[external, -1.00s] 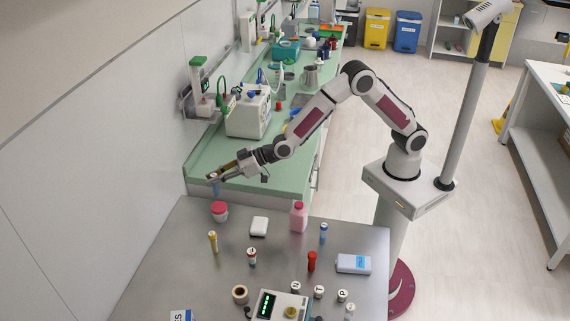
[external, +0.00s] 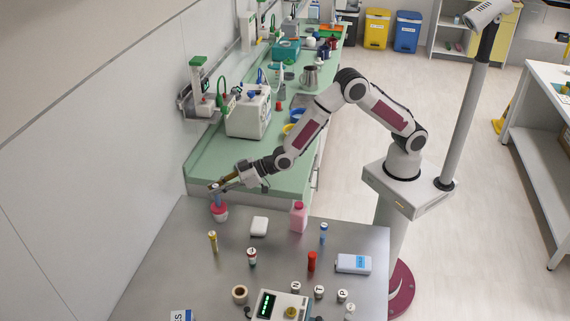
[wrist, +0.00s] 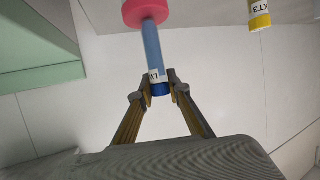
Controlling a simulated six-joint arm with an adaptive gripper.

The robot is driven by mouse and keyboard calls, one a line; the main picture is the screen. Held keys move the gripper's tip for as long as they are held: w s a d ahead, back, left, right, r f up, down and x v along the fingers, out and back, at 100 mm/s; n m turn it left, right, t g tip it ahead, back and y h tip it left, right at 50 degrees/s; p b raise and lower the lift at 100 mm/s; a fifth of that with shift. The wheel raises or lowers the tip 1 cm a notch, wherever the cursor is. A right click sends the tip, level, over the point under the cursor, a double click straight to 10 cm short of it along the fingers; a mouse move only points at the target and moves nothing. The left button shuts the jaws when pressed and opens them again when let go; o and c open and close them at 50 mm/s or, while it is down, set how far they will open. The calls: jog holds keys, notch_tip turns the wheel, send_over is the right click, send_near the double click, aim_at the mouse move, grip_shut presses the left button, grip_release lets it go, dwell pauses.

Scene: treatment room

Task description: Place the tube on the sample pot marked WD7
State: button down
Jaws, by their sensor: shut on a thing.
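My gripper (external: 215,187) is shut on a light blue tube (external: 218,200) with a dark blue cap. In the wrist view the fingertips (wrist: 159,84) close around the tube's cap end, beside a white label. The tube (wrist: 153,45) reaches from there to a round pinkish-red lid (wrist: 145,10), cut by the frame's top edge. In the external view this red-lidded pot (external: 220,214) stands at the table's far left, directly under the tube. The tube looks upright and its lower end meets the lid in the picture; I cannot tell if they touch. No WD7 mark is readable.
A yellow-capped tube (external: 213,241) stands nearby, and its label shows in the wrist view (wrist: 259,10). A white box (external: 259,226) and a pink bottle (external: 298,217) stand to the right. The green counter (external: 212,172) ends just behind the pot.

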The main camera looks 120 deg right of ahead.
jog(key=shift+f, duration=0.15)
jog(key=c, duration=1.9)
grip_release()
jog(key=shift+r, duration=0.2)
jog(key=v, duration=1.2)
